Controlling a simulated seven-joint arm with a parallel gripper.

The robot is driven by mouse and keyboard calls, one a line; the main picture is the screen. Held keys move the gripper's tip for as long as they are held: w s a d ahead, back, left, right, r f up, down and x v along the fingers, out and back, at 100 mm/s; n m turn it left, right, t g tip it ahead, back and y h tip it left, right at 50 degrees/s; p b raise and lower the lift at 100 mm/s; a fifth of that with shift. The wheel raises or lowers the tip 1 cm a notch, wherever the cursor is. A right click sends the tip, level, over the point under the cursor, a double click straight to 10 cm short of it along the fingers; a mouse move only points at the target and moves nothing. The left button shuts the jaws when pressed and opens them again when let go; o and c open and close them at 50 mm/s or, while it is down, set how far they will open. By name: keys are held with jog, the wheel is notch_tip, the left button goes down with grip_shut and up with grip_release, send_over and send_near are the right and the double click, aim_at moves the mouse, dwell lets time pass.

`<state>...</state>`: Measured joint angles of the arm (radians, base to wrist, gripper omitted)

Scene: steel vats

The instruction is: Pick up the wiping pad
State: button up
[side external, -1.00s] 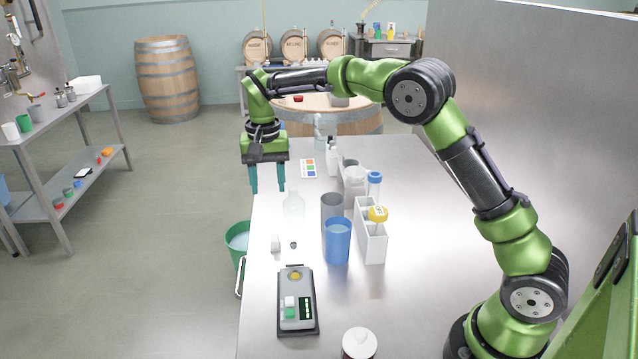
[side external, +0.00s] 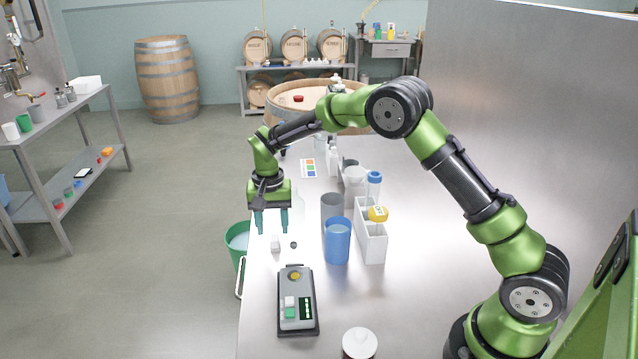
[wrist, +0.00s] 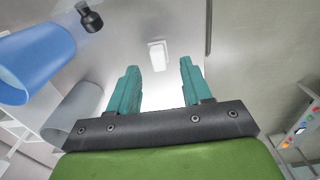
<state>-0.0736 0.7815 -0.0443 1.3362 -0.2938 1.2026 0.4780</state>
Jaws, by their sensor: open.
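A small white block (side external: 275,244), which looks like the wiping pad, lies on the steel table near its left edge. In the wrist view the white block (wrist: 157,54) lies between and just beyond the fingertips. My gripper (side external: 271,230) is open and points down, with its teal fingers above and slightly behind the block in the side view. My gripper (wrist: 158,68) holds nothing, and the block appears apart from both fingers.
A small dark object (side external: 293,245) lies just right of the block. A blue cup (side external: 337,241), grey cup (side external: 331,206) and white rack (side external: 373,245) stand further right. A grey device (side external: 297,300) is in front. A green bucket (side external: 237,238) is beside the table edge.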

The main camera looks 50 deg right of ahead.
aim_at(275, 237)
notch_tip(275, 237, down, 4)
jog(key=shift+d, duration=0.15)
grip_shut()
